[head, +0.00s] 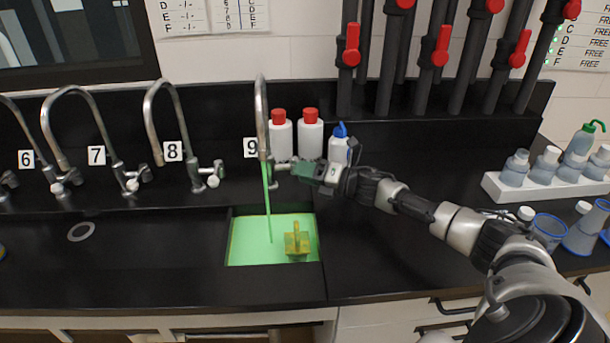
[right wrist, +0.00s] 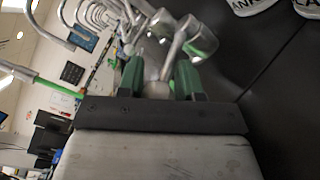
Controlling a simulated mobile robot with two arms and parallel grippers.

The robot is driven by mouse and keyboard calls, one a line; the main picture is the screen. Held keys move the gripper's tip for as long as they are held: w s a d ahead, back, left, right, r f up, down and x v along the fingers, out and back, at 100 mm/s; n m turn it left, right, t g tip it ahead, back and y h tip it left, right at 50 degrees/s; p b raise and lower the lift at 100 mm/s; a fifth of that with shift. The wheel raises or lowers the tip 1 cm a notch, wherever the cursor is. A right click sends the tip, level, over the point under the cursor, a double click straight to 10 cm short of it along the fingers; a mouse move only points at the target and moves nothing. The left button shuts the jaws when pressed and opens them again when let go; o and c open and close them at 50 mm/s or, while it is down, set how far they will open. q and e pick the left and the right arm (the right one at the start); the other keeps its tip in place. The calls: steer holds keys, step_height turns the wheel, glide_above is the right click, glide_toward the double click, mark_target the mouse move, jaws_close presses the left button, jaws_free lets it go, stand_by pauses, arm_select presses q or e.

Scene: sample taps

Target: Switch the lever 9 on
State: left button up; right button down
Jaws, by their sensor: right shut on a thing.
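Tap 9 (head: 262,115) is a tall curved metal tap behind the sink, beside the label 9 (head: 250,147). A green stream (head: 267,205) runs from its spout into the sink (head: 230,240), which holds green liquid. My right gripper (head: 305,171) is at the right side of the tap's base, its green fingers around the lever. In the right wrist view, the rounded metal end of lever 9 (right wrist: 157,89) sits between the two green fingers of the gripper (right wrist: 160,75). The fingers hide much of the lever in the head view. My left gripper is not in view.
Taps 8 (head: 165,120), 7 (head: 85,115) and 6 stand to the left. White bottles with red caps (head: 310,135) and a blue-capped bottle (head: 339,146) stand behind my gripper. A yellow object (head: 297,242) is in the sink. A bottle rack (head: 550,195) is at right.

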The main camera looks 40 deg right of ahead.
steer(key=shift+r, duration=0.3)
steer(key=c, duration=0.9)
jaws_free()
steer(key=shift+o, duration=0.5)
steer(key=shift+f, duration=0.1)
steer(key=shift+s+d+f, duration=0.15)
steer(key=shift+s, duration=0.1)
steer(key=b+v, duration=0.2)
steer(key=v, duration=0.6)
steer(key=shift+v, duration=1.05)
steer(key=shift+c, duration=0.3)
